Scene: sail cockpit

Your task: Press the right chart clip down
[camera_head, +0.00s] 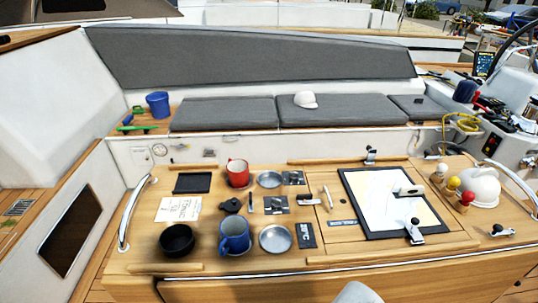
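A chart (388,200) in white, pale blue and yellow lies on a dark board on the wooden cockpit table. A clip with a dark base and pale lever (414,232) is at the board's front edge, right of its middle. I cannot tell from this view whether either lever is fully down. A small white piece (408,190) lies on the chart. My gripper is not in view; only a rounded pale part of mine shows at the bottom edge.
A similar lever fitting (501,231) sits on the table at right. Knobs in white, yellow and red (453,183) stand right of the chart, beside a white dome (480,187).

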